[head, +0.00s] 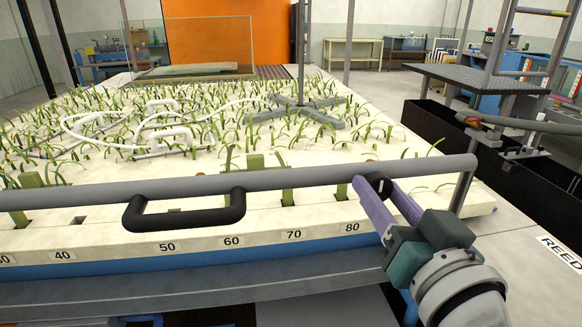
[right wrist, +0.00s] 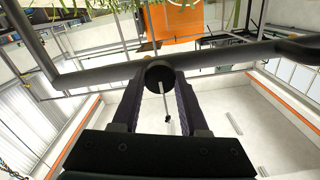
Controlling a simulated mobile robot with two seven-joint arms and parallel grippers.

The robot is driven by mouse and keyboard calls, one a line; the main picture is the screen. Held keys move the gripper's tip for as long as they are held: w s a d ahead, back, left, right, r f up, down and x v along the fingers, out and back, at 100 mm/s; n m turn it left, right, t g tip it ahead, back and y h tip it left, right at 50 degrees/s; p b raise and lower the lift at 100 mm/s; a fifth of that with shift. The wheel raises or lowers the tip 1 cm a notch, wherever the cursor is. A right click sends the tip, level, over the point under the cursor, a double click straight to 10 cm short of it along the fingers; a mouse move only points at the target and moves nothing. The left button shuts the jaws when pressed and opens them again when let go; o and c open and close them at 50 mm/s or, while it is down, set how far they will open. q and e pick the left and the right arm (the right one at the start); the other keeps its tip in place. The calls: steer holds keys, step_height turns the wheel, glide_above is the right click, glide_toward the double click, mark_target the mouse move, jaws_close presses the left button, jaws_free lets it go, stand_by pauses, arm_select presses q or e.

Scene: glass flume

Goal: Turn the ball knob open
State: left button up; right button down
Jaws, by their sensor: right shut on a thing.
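The ball knob (right wrist: 160,73) is a dark round ball between my right fingertips in the right wrist view, close to the grey rail. In the head view only a dark piece of it shows at the fingertips, under the rail's right part. My right gripper (head: 375,186) has purple fingers and reaches up from the lower right. Its fingers (right wrist: 160,84) are shut on the ball knob, one on each side. The mechanism behind the knob is hidden. My left gripper is in neither view.
The grey rail (head: 300,177) runs across the front, with a black handle (head: 185,222) left of my gripper. Behind it lies a pale bed (head: 480,203) with green reeds and a white hose. A dark trough (head: 425,122) stands at the right.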

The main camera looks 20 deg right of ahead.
steer(key=shift+m, duration=0.4)
steer(key=m, duration=1.3)
steer(key=shift+m, duration=0.4)
steer(key=shift+m+b, duration=0.35)
steer(key=shift+m, duration=1.45)
steer(key=shift+c, duration=2.2)
jaws_free()
steer(key=shift+s, duration=0.1)
